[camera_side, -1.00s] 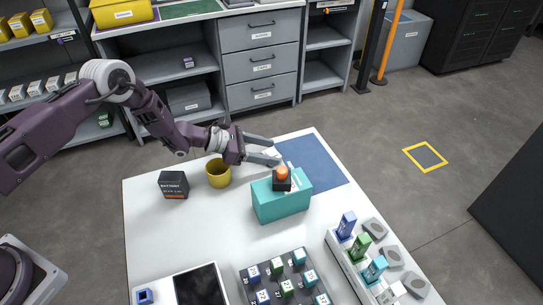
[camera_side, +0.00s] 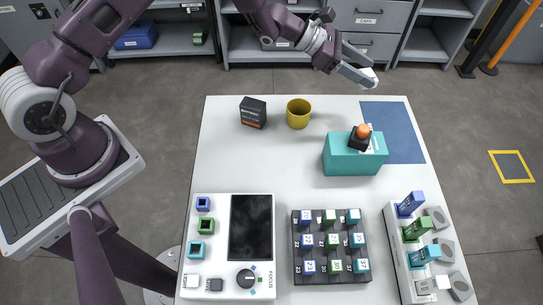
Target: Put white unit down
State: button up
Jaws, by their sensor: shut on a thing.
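My gripper (camera_side: 361,71) is shut on a small white unit (camera_side: 369,76). The fingers partly cover the unit. In the picture they appear just behind the back edge of the white table (camera_side: 270,165), above the blue mat (camera_side: 398,130). How high the unit is above the table is hard to tell.
A black box (camera_side: 253,112) and a yellow cup (camera_side: 298,113) stand at the back. A control panel (camera_side: 210,262), a dark rack of cubes (camera_side: 330,287) and a white tray (camera_side: 399,258) fill the front.

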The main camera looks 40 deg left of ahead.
jog(key=shift+s+a+r, duration=0.1)
jog(key=shift+r, duration=0.55)
jog(key=shift+s+a+r, duration=0.1)
jog(key=shift+r, duration=0.5)
jog(key=s+a+m+g+h, duration=0.1)
jog(key=s+a+m+g, duration=0.25)
jog(key=s, duration=1.15)
jog(key=s+a+m+g+h, duration=0.15)
jog(key=s+m+g, duration=0.25)
jog(key=s, duration=1.1)
jog(key=shift+n, duration=0.25)
jog(key=f, duration=1.4)
jog(key=shift+a+f, duration=0.25)
jog(key=shift+f, duration=0.25)
jog(key=o, duration=1.3)
jog(key=shift+f, duration=0.1)
jog(key=shift+o, duration=0.2)
